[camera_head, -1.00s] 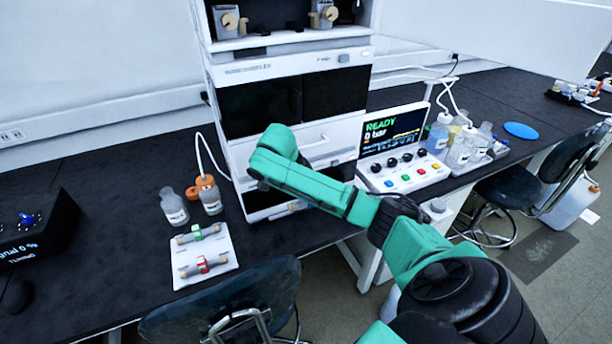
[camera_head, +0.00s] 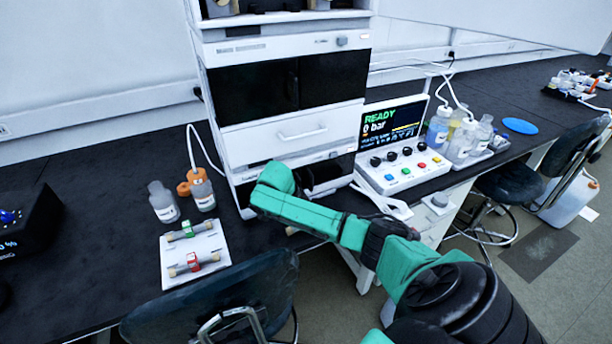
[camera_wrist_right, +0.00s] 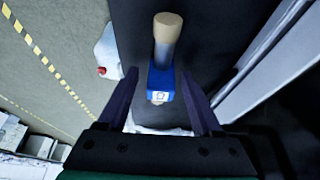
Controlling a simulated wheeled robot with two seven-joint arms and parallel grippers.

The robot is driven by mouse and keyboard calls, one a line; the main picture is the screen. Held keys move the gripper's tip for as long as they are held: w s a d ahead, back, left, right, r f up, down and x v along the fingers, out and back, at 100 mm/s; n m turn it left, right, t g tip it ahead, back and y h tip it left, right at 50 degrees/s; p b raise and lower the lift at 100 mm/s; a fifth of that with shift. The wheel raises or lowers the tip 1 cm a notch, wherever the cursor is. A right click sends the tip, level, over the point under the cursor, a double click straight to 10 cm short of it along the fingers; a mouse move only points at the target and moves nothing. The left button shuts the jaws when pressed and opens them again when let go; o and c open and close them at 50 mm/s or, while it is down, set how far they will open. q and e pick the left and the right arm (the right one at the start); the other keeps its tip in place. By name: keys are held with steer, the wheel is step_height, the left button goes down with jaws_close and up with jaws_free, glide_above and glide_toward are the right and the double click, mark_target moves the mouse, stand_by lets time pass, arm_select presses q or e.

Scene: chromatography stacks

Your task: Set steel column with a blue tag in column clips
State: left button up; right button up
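The steel column with a blue tag (camera_wrist_right: 162,80) shows in the right wrist view, with a tan end cap at the top and its tag toward the fingertips. My right gripper (camera_wrist_right: 160,88) is open, with its two dark fingers on either side of the tag and a gap visible on each side. I cannot tell the exact height between fingers and column. In the head view my right arm hides the gripper at the foot of the white instrument stack (camera_head: 275,137); only a small tan end shows below the arm. My left gripper is not in view.
A white tray (camera_head: 172,280) holds a green-tagged column (camera_head: 188,231) and a red-tagged column (camera_head: 194,262). Two bottles (camera_head: 163,202) stand behind it. The control panel (camera_head: 405,172) is right of the stack. A chair (camera_head: 225,295) stands at the bench front.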

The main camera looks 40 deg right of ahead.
steer(key=v, duration=0.6)
steer(key=shift+w, duration=0.1)
steer(key=p+v, duration=0.5)
steer(key=v, duration=0.1)
